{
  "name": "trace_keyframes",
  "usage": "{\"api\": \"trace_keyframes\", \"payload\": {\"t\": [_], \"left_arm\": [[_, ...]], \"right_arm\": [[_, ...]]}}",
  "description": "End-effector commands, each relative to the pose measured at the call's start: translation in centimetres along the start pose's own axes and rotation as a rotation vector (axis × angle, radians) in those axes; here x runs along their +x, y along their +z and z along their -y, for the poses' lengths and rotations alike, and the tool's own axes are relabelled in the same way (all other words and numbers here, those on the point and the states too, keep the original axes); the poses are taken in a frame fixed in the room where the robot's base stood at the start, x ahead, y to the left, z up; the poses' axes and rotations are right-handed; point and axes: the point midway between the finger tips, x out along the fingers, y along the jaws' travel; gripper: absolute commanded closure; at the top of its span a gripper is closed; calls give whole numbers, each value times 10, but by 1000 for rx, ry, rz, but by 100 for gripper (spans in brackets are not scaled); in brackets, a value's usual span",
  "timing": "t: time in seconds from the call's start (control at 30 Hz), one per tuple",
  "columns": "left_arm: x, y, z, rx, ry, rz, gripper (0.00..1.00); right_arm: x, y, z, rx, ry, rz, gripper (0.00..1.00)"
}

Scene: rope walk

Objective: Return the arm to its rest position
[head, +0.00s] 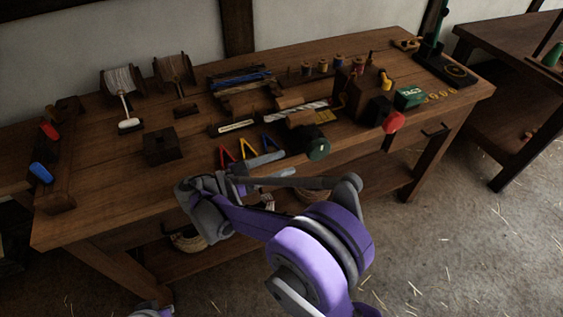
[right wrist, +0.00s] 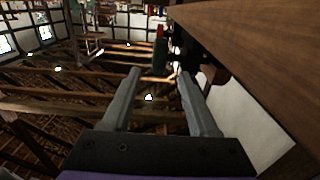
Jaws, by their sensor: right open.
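My right arm rises from the bottom of the head view. Its right gripper (head: 281,166) is at the front edge of the wooden workbench (head: 110,215), before the coloured clips. In the right wrist view the two grey fingers of the right gripper (right wrist: 160,90) stand wide apart, with nothing held between them. The bench's brown wood (right wrist: 262,55) fills the right side of that view. My left gripper does not show in the head view; only a small purple and grey part of mine shows at the bottom left.
Close to the fingers are red, yellow and blue clips (head: 246,150) and a dark green cylinder (head: 317,149). A green box (head: 409,97) is at the right. The floor right of the bench has clear room.

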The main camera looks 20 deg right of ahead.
Motion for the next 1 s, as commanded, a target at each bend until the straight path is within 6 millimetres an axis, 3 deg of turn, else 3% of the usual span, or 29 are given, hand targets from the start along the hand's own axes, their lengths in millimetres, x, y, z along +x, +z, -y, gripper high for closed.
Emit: {"api": "trace_keyframes", "payload": {"t": [0.27, 0.47, 0.6, 0.73, 0.87, 1.0], "left_arm": [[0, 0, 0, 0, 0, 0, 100], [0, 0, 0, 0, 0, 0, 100], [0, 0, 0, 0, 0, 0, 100], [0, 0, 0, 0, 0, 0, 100], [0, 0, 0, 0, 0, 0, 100], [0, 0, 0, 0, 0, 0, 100]], "right_arm": [[2, 0, 0, -8, 0, 5, 40], [36, 4, -17, -222, -34, 158, 40], [66, 19, -46, -482, -127, 369, 40], [79, 40, -85, -699, -280, 579, 40], [76, 63, -128, -854, -490, 766, 40], [56, 84, -169, -933, -752, 906, 40]]}}
